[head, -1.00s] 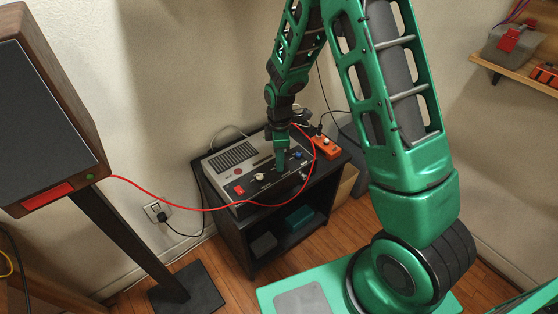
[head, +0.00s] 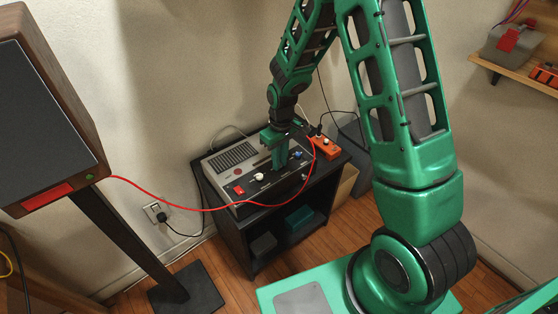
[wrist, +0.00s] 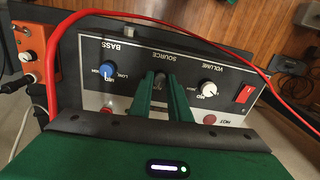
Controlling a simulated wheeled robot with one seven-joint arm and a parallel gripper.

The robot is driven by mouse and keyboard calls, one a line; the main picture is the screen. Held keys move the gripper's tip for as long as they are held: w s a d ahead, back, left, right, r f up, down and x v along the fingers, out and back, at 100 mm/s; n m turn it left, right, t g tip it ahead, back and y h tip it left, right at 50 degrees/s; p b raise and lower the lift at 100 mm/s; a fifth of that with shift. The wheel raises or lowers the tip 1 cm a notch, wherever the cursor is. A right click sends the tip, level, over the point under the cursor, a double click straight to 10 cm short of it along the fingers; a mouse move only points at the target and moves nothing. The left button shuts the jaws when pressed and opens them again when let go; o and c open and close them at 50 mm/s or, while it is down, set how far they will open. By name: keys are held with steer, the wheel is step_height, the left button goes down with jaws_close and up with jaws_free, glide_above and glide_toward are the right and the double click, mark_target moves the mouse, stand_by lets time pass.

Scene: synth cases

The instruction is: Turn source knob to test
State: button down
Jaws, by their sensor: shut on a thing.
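The amplifier (head: 225,165) is a grey box with a dark control panel on top of a small black stand. Its source knob (wrist: 159,79) is small and grey, under the upside-down word SOURCE. My gripper (head: 276,165) reaches down to the panel, and its green fingers (wrist: 161,84) are shut on the source knob, one on each side. The fingers hide the marks around the knob, so its setting cannot be read. The blue bass knob (wrist: 107,68) is left of the fingers in the wrist view, the white volume knob (wrist: 208,88) right.
A red cable (head: 200,209) runs from the speaker (head: 55,100) across the panel's front; it also arches over the wrist view (wrist: 150,18). A red switch (wrist: 243,94) sits beside the volume knob. An orange box (head: 324,147) stands by the amplifier's right side.

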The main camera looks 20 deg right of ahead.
steer(key=m, duration=0.5)
steer(key=shift+w+r+m, duration=0.15)
steer(key=shift+w+m, duration=0.15)
steer(key=shift+m, duration=2.3)
steer(key=c, duration=1.7)
jaws_free()
steer(key=shift+o, duration=0.2)
steer(key=shift+s, duration=0.15)
